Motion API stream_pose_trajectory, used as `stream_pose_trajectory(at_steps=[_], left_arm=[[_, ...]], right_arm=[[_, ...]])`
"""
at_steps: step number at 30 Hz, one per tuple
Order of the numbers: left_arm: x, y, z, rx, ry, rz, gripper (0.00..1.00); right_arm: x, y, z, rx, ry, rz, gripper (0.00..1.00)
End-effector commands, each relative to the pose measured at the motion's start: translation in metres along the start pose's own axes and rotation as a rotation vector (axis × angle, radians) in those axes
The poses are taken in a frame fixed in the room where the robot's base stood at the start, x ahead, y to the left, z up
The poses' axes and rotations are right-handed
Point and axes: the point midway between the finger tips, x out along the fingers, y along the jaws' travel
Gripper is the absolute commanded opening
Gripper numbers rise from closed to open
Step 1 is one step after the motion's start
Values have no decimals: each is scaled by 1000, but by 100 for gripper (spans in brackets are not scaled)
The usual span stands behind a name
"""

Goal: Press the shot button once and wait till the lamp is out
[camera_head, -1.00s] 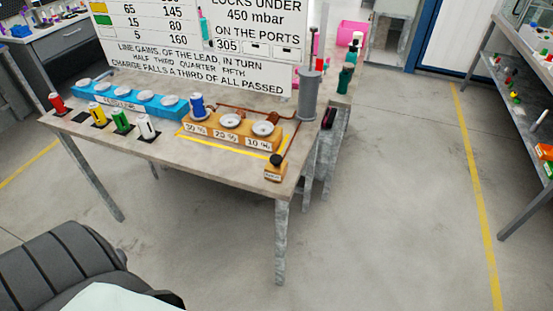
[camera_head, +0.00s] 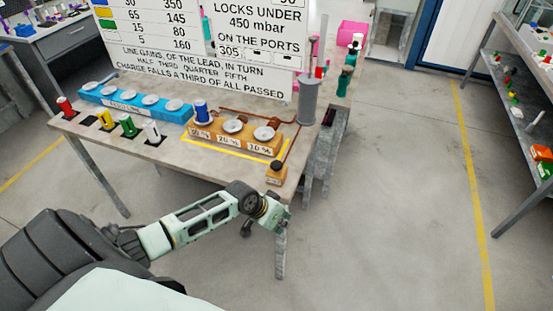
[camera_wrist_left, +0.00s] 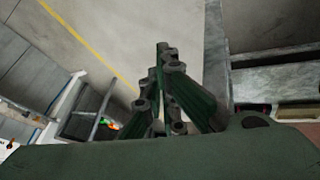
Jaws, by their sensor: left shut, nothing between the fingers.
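The shot button, a small tan block with a dark knob on top (camera_head: 276,174), sits at the front right corner of the table (camera_head: 200,168). My left gripper (camera_head: 274,213) is in front of and below that corner, by the table leg, apart from the button. Its fingers (camera_wrist_left: 165,60) look together and empty in the left wrist view, which shows floor and table parts but not the button. I cannot make out a lit lamp. My right gripper is not in view.
An orange pump block (camera_head: 232,138) with a blue cylinder (camera_head: 201,110) on it stands inside yellow tape. A grey post (camera_head: 307,100) rises behind the button. Coloured cylinders and a blue block (camera_head: 135,102) are at left. Floor at right is clear.

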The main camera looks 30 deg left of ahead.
Motion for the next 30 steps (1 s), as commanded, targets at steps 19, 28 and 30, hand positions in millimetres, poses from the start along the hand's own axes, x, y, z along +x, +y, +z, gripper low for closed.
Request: stream_pose_trajectory(at_steps=[19, 28, 30], left_arm=[[-200, -52, -216, -227, 204, 164, 0], [-211, -54, -225, -247, 218, 176, 0], [-211, -54, -225, -246, 218, 176, 0]], right_arm=[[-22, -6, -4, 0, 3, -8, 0], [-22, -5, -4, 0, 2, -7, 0], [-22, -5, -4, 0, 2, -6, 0]])
